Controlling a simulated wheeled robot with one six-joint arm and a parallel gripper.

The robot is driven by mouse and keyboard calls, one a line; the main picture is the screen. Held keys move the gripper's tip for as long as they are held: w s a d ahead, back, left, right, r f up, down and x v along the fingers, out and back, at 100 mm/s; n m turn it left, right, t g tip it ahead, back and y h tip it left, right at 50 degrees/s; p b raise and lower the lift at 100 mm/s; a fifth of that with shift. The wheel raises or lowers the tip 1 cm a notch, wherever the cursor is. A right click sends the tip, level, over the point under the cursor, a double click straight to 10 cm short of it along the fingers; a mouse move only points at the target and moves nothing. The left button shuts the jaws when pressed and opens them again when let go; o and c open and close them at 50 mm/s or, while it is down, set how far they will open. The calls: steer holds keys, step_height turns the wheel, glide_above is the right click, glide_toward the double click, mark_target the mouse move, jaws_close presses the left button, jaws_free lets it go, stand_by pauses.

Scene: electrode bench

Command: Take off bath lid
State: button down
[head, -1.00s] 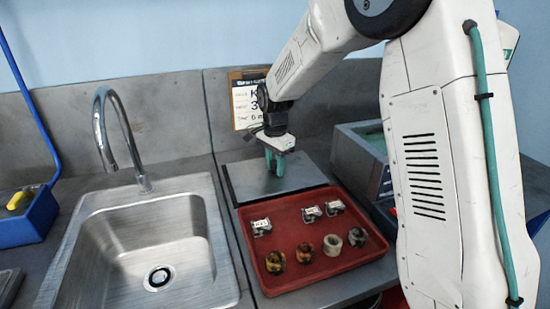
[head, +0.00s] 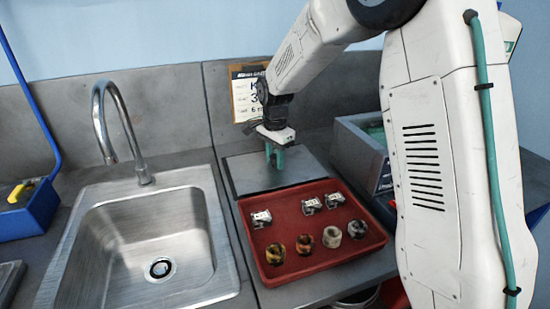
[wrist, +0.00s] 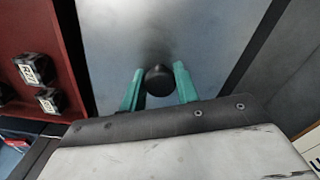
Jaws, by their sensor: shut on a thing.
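The bath lid (head: 244,172) is a flat grey plate with a dark border, behind the red tray in the head view. It fills the middle of the wrist view (wrist: 205,35). Its round black knob (wrist: 159,79) stands between the green fingers of my gripper (wrist: 158,88). My gripper (head: 275,157) points down over the middle of the lid and is shut on the knob. The lid looks flat and level with the bench; I see no clear gap under it. The inside of the bath is hidden.
The red tray (head: 292,262) in front holds several metal clips and ring-shaped pieces. A steel sink (head: 125,240) with a tall tap (head: 122,125) is at the left. A grey box (head: 352,155) stands close on the right. A paper sign (head: 243,95) hangs on the wall behind.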

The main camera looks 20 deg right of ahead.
steer(key=shift+f, duration=0.6)
stand_by(0.6)
steer(key=shift+c, duration=2.4)
jaws_free()
steer(key=shift+r, duration=0.15)
steer(key=shift+r, duration=3.35)
